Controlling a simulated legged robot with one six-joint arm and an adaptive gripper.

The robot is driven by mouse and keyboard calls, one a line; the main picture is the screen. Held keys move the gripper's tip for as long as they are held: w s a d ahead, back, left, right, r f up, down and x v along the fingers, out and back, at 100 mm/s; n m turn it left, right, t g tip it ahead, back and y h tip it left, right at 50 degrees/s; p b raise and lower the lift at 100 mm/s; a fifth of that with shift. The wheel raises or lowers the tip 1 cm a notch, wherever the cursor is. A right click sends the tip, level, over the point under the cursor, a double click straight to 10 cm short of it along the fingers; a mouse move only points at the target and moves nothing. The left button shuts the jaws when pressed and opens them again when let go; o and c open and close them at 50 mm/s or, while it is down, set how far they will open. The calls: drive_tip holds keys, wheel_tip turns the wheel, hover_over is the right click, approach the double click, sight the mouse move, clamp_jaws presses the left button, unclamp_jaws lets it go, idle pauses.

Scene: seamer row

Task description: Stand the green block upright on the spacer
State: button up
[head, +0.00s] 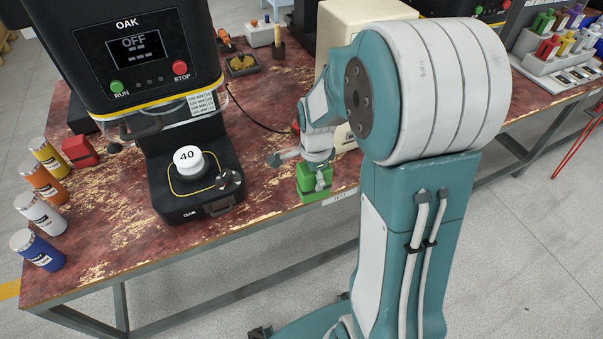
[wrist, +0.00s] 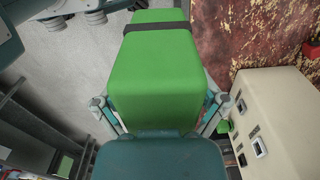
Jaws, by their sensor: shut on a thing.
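The green block (head: 313,187) is in my gripper (head: 321,180), near the front edge of the table. In the wrist view the green block (wrist: 155,80) fills the middle, with a dark band across it, and the gripper's fingers lie on both sides of it. The spacer (head: 188,160) is a white round piece marked 40, on the black base plate of the OAK machine, left of my gripper. The block is apart from the spacer. Its underside and its exact height over the table are hidden.
The OAK machine's head (head: 130,55) overhangs the back of its base (head: 180,207). Several coloured cans, including an orange one (head: 45,184), and a red block (head: 80,150) stand at left. A beige box (head: 340,30) is behind my arm. Bare tabletop (head: 255,195) lies between base and gripper.

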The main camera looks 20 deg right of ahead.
drive_tip(key=shift+s+d, duration=0.1)
drive_tip(key=shift+d, duration=0.2)
drive_tip(key=shift+w+f+n, duration=0.15)
drive_tip(key=shift+w+n, duration=0.15)
drive_tip(key=shift+n, duration=0.1)
drive_tip(key=w+a+f+n, duration=0.7)
drive_tip(key=w+f+n, duration=0.2)
drive_tip(key=n, duration=0.8)
drive_tip(key=shift+w+n, duration=0.3)
drive_tip(key=shift+w, duration=0.5)
drive_tip(key=shift+r, duration=0.1)
drive_tip(key=s+d+r+m, duration=0.2)
drive_tip(key=s+r+m, duration=0.1)
drive_tip(key=m, duration=0.2)
drive_tip(key=s+d+r+m, duration=0.2)
drive_tip(key=s+r+m, duration=0.1)
drive_tip(key=m, duration=0.3)
drive_tip(key=s+d+r+m, duration=0.2)
drive_tip(key=s+m, duration=0.2)
drive_tip(key=m, duration=0.2)
drive_tip(key=shift+s+d+r, duration=0.2)
drive_tip(key=shift+d+r, duration=0.15)
drive_tip(key=shift+r, duration=0.05)
drive_tip(key=shift+s+d+r+m, duration=0.1)
drive_tip(key=shift+s+r+m, duration=0.1)
drive_tip(key=shift+s+m, duration=0.35)
drive_tip(key=shift+w, duration=0.15)
